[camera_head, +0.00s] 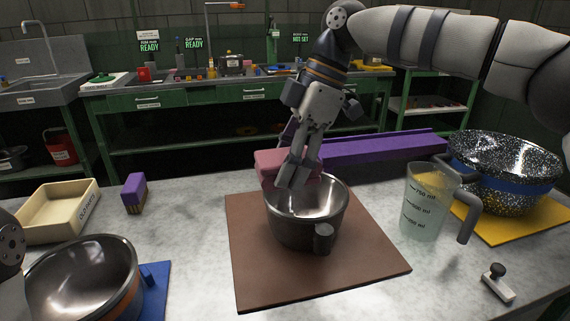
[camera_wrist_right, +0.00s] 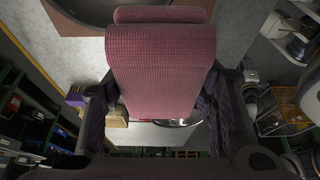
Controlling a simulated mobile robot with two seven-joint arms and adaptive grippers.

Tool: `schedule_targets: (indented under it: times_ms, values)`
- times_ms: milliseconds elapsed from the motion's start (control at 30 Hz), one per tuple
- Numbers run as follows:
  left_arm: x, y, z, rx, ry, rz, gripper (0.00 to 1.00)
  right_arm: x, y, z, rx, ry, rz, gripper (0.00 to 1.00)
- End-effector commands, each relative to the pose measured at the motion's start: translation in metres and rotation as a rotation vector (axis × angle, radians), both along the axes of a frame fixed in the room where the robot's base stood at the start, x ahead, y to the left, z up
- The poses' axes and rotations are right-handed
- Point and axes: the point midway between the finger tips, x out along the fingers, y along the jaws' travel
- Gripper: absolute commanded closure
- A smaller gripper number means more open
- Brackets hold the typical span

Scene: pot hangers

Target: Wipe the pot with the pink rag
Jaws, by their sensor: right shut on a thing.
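The steel pot (camera_head: 306,220) stands upright on a brown mat (camera_head: 255,271) in the middle of the counter, its short handle toward me. The pink rag (camera_head: 270,163) is folded and hangs at the pot's far left rim. My right gripper (camera_head: 291,178) is shut on the rag, its fingers over the pot's opening. I cannot tell whether the rag touches the pot. In the right wrist view the rag (camera_wrist_right: 162,75) fills the middle between the fingers and hides most of what lies beyond. A grey piece at the head view's left edge may be my left arm; its gripper is not in view.
A dark pan (camera_head: 84,278) on a blue mat is at the front left. A cream tray (camera_head: 61,211) and a purple brush (camera_head: 134,191) lie behind it. A measuring jug (camera_head: 424,205) and a speckled pot (camera_head: 505,168) on a yellow mat stand to the right, with a small stamp-like object (camera_head: 497,281) in front.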

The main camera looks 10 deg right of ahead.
Motion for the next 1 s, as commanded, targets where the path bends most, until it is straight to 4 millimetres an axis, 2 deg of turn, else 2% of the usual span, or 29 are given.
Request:
schedule_targets:
  times_ms: [133,600,1000]
  values:
    - [0.000,0.000,0.000,0.000,0.000,0.000,0.60,0.001,0.000,0.007,0.001,-0.003,-0.001,0.83]
    - [0.000,0.000,0.000,0.000,0.000,0.000,0.60,0.000,0.000,0.055,0.000,-0.002,-0.001,0.83]
    - [0.000,0.000,0.000,0.000,0.000,0.000,0.60,0.000,0.000,0.060,0.001,0.000,0.000,0.83]
